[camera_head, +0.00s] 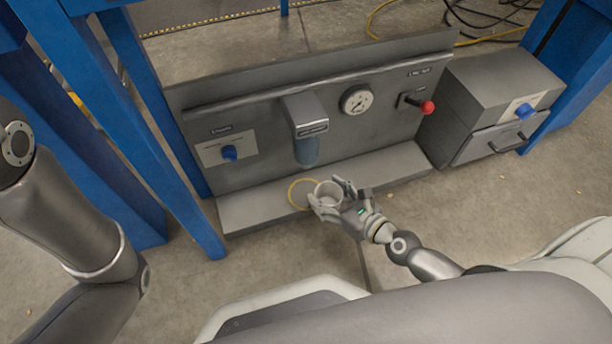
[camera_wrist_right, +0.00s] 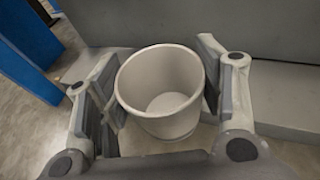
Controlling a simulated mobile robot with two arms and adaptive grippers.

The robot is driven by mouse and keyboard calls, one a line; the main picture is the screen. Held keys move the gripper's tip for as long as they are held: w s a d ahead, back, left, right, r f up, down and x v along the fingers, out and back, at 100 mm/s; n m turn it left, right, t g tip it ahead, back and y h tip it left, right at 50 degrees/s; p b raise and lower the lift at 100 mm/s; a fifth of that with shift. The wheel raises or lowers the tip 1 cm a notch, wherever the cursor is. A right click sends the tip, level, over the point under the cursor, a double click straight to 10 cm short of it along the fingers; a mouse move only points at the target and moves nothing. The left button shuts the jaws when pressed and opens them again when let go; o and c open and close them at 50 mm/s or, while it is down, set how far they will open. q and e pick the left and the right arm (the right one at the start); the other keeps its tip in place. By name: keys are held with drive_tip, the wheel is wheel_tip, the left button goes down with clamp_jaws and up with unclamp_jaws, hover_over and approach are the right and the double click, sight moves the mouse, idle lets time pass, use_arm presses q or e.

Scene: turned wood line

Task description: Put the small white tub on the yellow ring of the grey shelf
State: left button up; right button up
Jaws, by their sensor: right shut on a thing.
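The small white tub (camera_head: 328,193) is upright, open at the top and empty inside. My right gripper (camera_head: 332,196) is shut on it, with one finger on each side. In the right wrist view the tub (camera_wrist_right: 162,92) sits between the two finger pads of the gripper (camera_wrist_right: 160,100). The yellow ring (camera_head: 292,194) is on the grey shelf (camera_head: 255,208), and its right part is hidden by the tub and gripper. The tub appears just right of the ring's centre; its height over the shelf is hard to tell. My left arm shows at the left, but its gripper is out of view.
Behind the shelf stands a grey panel with a blue knob (camera_head: 229,153), a dispenser (camera_head: 306,118) over the shelf, a gauge (camera_head: 357,99) and a red-knobbed lever (camera_head: 426,107). A grey drawer box (camera_head: 495,100) is at the right. Blue posts (camera_head: 165,165) stand at the left.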

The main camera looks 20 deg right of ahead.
sight(339, 204)
drive_tip(key=b+x, duration=0.1)
drive_tip(key=x, duration=0.2)
drive_tip(key=b+x, duration=0.1)
drive_tip(key=x, duration=0.2)
drive_tip(key=f+b+x, duration=0.1)
drive_tip(key=x, duration=0.2)
drive_tip(key=shift+s, duration=0.1)
drive_tip(key=shift+f, duration=0.1)
drive_tip(key=o, duration=1.1)
drive_tip(key=shift+s+d+r, duration=0.2)
drive_tip(key=shift+s+r, duration=0.05)
drive_tip(key=shift+s, duration=0.1)
drive_tip(key=p+v, duration=0.1)
drive_tip(key=v, duration=1)
drive_tip(key=shift+s+r, duration=0.1)
drive_tip(key=shift+s, duration=0.05)
